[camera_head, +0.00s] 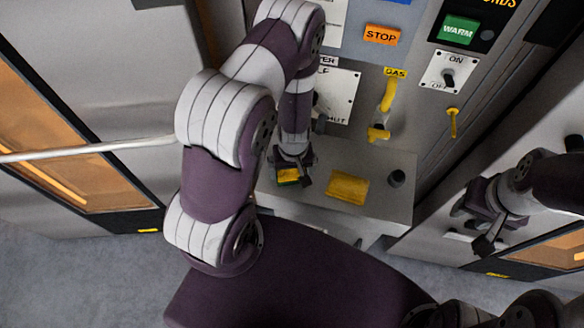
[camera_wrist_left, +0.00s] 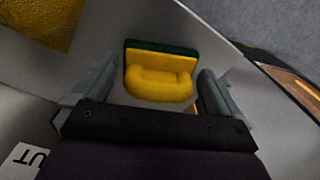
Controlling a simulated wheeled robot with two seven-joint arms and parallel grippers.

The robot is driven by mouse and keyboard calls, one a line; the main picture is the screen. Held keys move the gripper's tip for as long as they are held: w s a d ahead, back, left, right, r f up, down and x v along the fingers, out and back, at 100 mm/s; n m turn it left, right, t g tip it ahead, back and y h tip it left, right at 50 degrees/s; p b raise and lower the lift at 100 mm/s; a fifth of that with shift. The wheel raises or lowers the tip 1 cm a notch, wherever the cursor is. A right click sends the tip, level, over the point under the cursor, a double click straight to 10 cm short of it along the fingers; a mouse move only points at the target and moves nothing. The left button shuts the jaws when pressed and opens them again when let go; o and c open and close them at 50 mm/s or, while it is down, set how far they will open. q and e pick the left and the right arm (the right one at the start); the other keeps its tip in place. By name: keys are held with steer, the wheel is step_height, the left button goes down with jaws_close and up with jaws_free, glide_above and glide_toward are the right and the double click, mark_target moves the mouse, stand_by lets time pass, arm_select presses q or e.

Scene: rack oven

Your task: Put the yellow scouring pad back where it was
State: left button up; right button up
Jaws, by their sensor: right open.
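The yellow scouring pad (camera_head: 288,175), with a dark green layer along one side, is at the left end of the small grey shelf (camera_head: 398,211). In the left wrist view the pad (camera_wrist_left: 160,80) sits between the two fingers of my left gripper (camera_wrist_left: 160,88), with narrow gaps on both sides. My left gripper (camera_head: 292,181) is open around it, pointing down at the shelf. Whether the pad touches the shelf cannot be told. My right gripper (camera_head: 473,226) is open and empty, off to the right of the shelf.
A folded yellow cloth (camera_head: 347,188) lies on the shelf, with a small dark cup (camera_head: 397,178) to its right. A yellow gas valve handle (camera_head: 379,132) and a yellow key-like knob (camera_head: 453,122) project from the panel behind. An oven door handle (camera_head: 90,150) is at left.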

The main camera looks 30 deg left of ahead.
arm_select(q)
steer(key=shift+w, duration=0.1)
steer(key=s+d+r+m+p, duration=0.1)
steer(key=s+r+m+p, duration=0.1)
steer(key=r, duration=1.3)
steer(key=s+d+r+m+t+p, duration=0.1)
steer(key=r+m+p, duration=0.3)
steer(key=r, duration=1.2)
steer(key=shift+s+r+m+p, duration=0.2)
steer(key=shift+s+m+p, duration=0.25)
steer(key=shift+m, duration=0.15)
steer(key=shift+w, duration=0.15)
